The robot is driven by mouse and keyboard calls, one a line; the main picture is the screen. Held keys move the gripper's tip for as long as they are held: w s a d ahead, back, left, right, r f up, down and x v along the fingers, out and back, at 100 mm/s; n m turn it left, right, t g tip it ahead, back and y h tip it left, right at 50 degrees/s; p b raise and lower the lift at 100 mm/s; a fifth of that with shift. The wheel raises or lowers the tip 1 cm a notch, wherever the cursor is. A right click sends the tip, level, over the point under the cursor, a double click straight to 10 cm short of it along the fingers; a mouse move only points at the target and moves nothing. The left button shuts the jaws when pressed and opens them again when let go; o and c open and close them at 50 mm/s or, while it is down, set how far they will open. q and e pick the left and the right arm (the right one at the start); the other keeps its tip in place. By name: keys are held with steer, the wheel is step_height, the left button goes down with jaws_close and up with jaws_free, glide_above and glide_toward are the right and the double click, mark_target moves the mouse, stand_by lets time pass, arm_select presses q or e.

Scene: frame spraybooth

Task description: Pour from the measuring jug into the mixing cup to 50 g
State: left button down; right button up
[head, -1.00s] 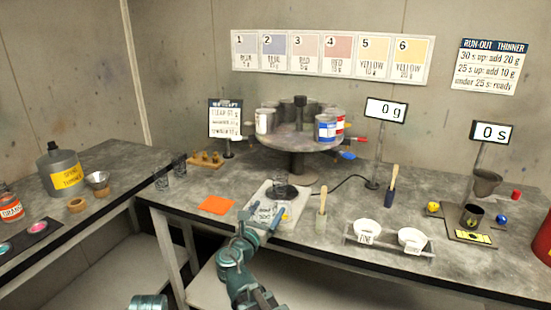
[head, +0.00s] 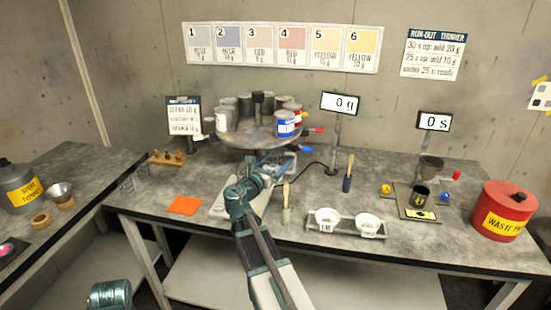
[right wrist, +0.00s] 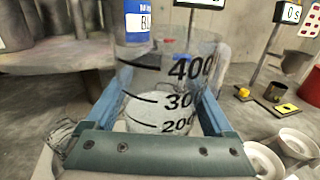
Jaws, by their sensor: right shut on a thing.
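My right gripper (head: 268,166) is shut on the clear measuring jug, above the back part of the bench in front of the turntable. In the right wrist view the jug (right wrist: 165,75) stands between the two blue fingers, with black marks for 200, 300 and 400; it looks about upright. Pale contents seem to show low in it. The white scale (head: 222,209) lies partly hidden under my right arm. The scale display (head: 340,103) reads 0 g. My left gripper is out of view.
A turntable (head: 240,138) with several paint cans stands behind the gripper. Two clear cups (head: 127,185) and an orange sheet (head: 183,206) are left of the scale. A brush (head: 286,203) and white bowls (head: 327,217) stand right. A red waste can (head: 503,208) is far right.

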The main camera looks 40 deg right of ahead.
steer(key=shift+w+a+f+n+b, duration=0.1)
steer(key=shift+w+f+n+b, duration=0.1)
steer(key=shift+f+n+b, duration=0.45)
steer(key=shift+w+f+n+b, duration=0.2)
steer(key=shift+f+n+b, duration=0.2)
steer(key=shift+f, duration=0.35)
steer(key=shift+w+r+n+g, duration=0.1)
steer(key=shift+w+n+g, duration=0.1)
steer(key=shift+n+g, duration=0.15)
steer(key=shift+w+a+n, duration=0.15)
steer(key=shift+w+n, duration=0.05)
steer(key=shift+n, duration=0.3)
steer(key=shift+w+f, duration=0.1)
steer(key=shift+f, duration=0.1)
steer(key=shift+w+a+f+n+y+b, duration=0.2)
steer(key=shift+w+f+n, duration=0.2)
steer(key=shift+w, duration=0.3)
steer(key=shift+w+a+f+n+y+b, duration=0.1)
steer(key=shift+w+a+f+n+b, duration=0.25)
steer(key=shift+w, duration=0.3)
steer(key=shift+d+r+n, duration=0.1)
steer(key=shift+r+n, duration=0.05)
steer(key=shift+n, duration=0.1)
steer(key=shift+w+n+p, duration=0.2)
steer(key=shift+n+p, duration=0.15)
steer(key=shift+n, duration=0.25)
